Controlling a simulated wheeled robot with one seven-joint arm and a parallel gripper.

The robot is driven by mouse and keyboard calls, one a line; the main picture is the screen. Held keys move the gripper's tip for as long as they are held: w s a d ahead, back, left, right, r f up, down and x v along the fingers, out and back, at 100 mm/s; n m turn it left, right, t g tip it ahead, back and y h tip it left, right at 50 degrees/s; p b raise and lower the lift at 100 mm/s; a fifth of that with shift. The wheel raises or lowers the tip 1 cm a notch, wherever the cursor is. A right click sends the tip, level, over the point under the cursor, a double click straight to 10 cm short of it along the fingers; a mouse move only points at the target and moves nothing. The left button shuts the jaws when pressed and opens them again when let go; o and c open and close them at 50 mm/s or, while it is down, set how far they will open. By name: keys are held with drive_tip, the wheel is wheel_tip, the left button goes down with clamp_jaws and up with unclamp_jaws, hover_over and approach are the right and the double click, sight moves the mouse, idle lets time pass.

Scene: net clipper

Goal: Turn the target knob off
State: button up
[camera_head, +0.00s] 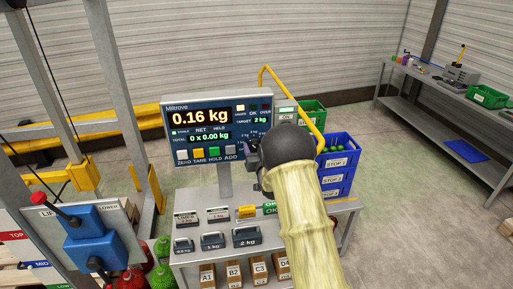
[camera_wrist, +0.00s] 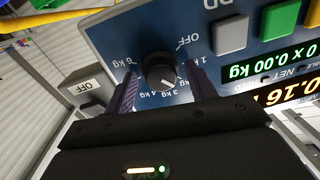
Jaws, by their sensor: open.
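The target knob (camera_wrist: 160,70) is a round black dial on the blue face of the scale display (camera_head: 218,125). The wrist view shows it upside down, ringed by OFF and kg labels. Its white mark points to the lower right there, off the OFF label (camera_wrist: 187,42). The display's target reads 2 kg. My gripper (camera_wrist: 161,73) is open, one purple finger on each side of the knob, with visible gaps to it. In the head view my gripper (camera_head: 256,152) is at the display's lower right corner, and my wrist hides most of the knob.
A yellow rail (camera_head: 293,92) curves behind my gripper. Grey, yellow and green buttons (camera_head: 199,154) line the display's lower edge. Open floor lies at right.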

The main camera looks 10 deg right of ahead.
drive_tip(key=c, duration=0.9)
drive_tip(key=shift+c, duration=0.2)
drive_tip(key=shift+n+b, duration=0.5)
drive_tip(key=shift+b, duration=0.45)
drive_tip(key=n+b, duration=0.1)
drive_tip(key=b, duration=0.2)
drive_tip(key=shift+a+f+n, duration=0.1)
drive_tip(key=shift+f+n, duration=0.05)
drive_tip(key=shift+n, duration=0.15)
drive_tip(key=n+b, duration=0.4)
drive_tip(key=b, duration=0.3)
drive_tip(key=n+b, duration=0.2)
drive_tip(key=b, duration=0.1)
drive_tip(key=n+b, duration=0.3)
drive_tip(key=b, duration=0.1)
drive_tip(key=shift+a+g+h, duration=0.1)
drive_tip(key=shift+g+h, duration=0.2)
drive_tip(key=n+b, duration=0.3)
drive_tip(key=b, duration=0.1)
drive_tip(key=shift+r+n, duration=0.2)
drive_tip(key=shift+n, duration=0.2)
